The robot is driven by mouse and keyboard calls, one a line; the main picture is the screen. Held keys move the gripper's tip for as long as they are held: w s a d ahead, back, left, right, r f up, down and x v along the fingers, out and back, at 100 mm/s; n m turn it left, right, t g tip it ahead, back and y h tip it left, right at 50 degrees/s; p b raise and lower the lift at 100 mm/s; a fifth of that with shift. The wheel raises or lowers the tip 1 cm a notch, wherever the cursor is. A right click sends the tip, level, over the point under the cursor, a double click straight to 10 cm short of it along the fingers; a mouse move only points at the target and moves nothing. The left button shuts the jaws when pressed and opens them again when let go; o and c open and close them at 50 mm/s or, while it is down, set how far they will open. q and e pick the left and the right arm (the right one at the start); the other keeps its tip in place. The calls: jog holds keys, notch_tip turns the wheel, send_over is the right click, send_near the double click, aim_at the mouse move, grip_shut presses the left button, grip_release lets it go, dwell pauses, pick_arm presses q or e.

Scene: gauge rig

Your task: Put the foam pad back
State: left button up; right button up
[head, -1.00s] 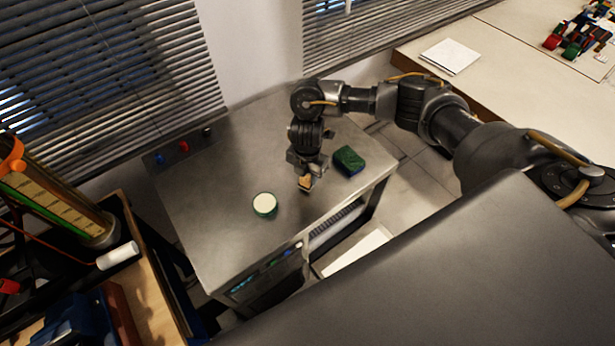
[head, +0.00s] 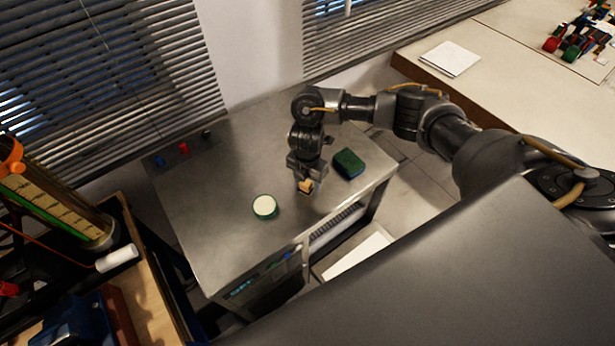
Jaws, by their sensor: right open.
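My right gripper (head: 306,184) points down over the grey metal cabinet top (head: 225,165), near its front edge. Its jaws are open. A small tan block (head: 305,187), which looks like the foam pad, shows at the fingertips. The fingers partly hide it, and I cannot tell whether they touch it. A dark green block (head: 349,163) lies to the right of the gripper. A round green item with a cream top (head: 265,206) stands to the left of it. My left gripper is not in view.
Small red (head: 184,149) and blue (head: 160,161) parts sit at the cabinet's back left edge. A wooden bench (head: 150,290) with a white cylinder (head: 117,257) is at the left. A pale table (head: 500,75) with a white paper stack (head: 450,58) is at the back right. The cabinet's left-middle is clear.

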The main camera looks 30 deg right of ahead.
aim_at(308, 180)
jog(key=shift+w+r, duration=0.1)
jog(key=shift+r, duration=0.3)
notch_tip(308, 180, up, 12)
jog(key=shift+f, duration=0.25)
dwell(0.3)
